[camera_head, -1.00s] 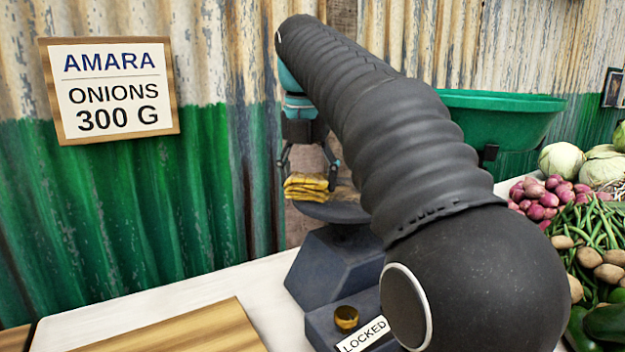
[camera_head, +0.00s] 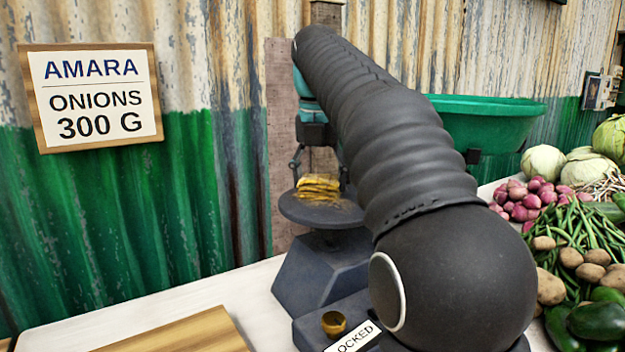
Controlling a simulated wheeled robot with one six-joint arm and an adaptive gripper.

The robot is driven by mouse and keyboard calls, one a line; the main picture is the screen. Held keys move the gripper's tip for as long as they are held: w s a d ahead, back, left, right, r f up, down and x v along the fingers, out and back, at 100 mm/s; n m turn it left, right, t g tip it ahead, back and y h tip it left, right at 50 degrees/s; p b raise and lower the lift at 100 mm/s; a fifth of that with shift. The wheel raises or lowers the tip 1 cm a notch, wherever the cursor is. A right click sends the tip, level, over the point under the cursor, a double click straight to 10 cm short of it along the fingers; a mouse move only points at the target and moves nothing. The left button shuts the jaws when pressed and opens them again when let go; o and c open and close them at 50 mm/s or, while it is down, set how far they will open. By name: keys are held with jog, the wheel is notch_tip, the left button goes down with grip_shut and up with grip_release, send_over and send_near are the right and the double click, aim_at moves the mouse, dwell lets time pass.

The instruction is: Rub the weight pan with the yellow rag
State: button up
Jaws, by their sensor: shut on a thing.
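The weight pan (camera_head: 298,212) is a dark round dish on top of the blue-grey balance (camera_head: 310,272). Yellow-brown smears show on its surface, beside and in front of the rag. The folded yellow rag (camera_head: 318,186) is at the pan's middle and looks to be touching it. My gripper (camera_head: 319,180) is above the pan, pointing down, shut on the rag. My arm hides the right part of the pan and balance.
A brass weight (camera_head: 334,323) sits on the balance's lower step beside a LOCKED label (camera_head: 357,337). A wooden board (camera_head: 190,335) lies at front left. A green basin (camera_head: 490,125) stands behind my arm. Onions (camera_head: 533,198) and other vegetables fill the right.

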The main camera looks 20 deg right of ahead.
aim_at(335, 177)
jog(key=shift+w+d+f, duration=0.1)
jog(key=shift+w+d, duration=0.15)
jog(key=shift+d, duration=0.55)
jog(key=shift+w+d+f, duration=0.1)
jog(key=shift+w+d, duration=0.1)
jog(key=shift+d, duration=0.6)
jog(key=shift+w+d, duration=0.25)
jog(key=shift+d, duration=0.55)
jog(key=shift+w+d, duration=0.2)
jog(key=shift+d, duration=0.6)
jog(key=shift+r, duration=0.2)
jog(key=shift+r, duration=1.45)
